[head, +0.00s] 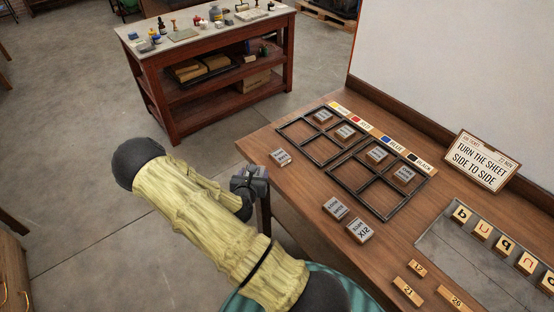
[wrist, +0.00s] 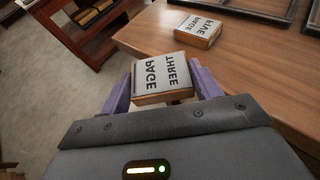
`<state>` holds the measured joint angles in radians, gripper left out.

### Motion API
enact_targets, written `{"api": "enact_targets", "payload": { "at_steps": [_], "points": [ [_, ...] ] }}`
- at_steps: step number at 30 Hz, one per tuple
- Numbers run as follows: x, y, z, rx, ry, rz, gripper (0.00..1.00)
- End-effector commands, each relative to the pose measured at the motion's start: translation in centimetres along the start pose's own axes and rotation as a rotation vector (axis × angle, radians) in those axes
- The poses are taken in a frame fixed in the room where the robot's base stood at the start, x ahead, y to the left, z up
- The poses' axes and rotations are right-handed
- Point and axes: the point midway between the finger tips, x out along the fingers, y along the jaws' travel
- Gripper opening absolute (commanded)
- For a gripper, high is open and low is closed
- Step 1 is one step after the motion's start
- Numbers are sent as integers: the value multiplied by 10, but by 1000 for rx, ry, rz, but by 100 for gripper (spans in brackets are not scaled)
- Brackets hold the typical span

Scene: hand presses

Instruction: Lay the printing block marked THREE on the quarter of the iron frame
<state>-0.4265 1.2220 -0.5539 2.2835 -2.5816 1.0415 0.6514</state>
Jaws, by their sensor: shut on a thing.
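My gripper (head: 249,184) is in the air by the table's left edge, with purple fingers in the wrist view. It is shut on the printing block marked THREE (wrist: 162,78). The block is grey on a wooden base, with mirrored letters reading PAGE THREE; its face is turned up. The dark iron frame lies on the table in two parts, a far-left one (head: 298,147) and a nearer right one (head: 355,196), each split by bars. Grey blocks sit in its far quarters: two (head: 323,116) (head: 345,132) in the left part, two (head: 376,154) (head: 404,175) in the right. The near quarters look empty.
The block marked FIVE (head: 280,157) lies left of the frame; it also shows in the wrist view (wrist: 198,28). Two blocks, one (head: 335,208) and SIX (head: 360,231), lie in front. Colour labels (head: 381,139) line the back; a sign (head: 482,160) stands right.

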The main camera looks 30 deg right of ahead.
Motion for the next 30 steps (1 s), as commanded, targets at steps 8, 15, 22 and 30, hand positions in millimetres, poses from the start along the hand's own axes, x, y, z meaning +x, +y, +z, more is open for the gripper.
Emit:
{"api": "enact_targets", "payload": {
  "at_steps": [8,15,22,30],
  "points": [
    [-32,52,-71,-155,3,346,39],
    [-65,73,-128,-245,3,570,39],
    [-84,78,-156,-279,-1,667,39],
    [-84,78,-156,-278,-2,670,39]
  ]
}}
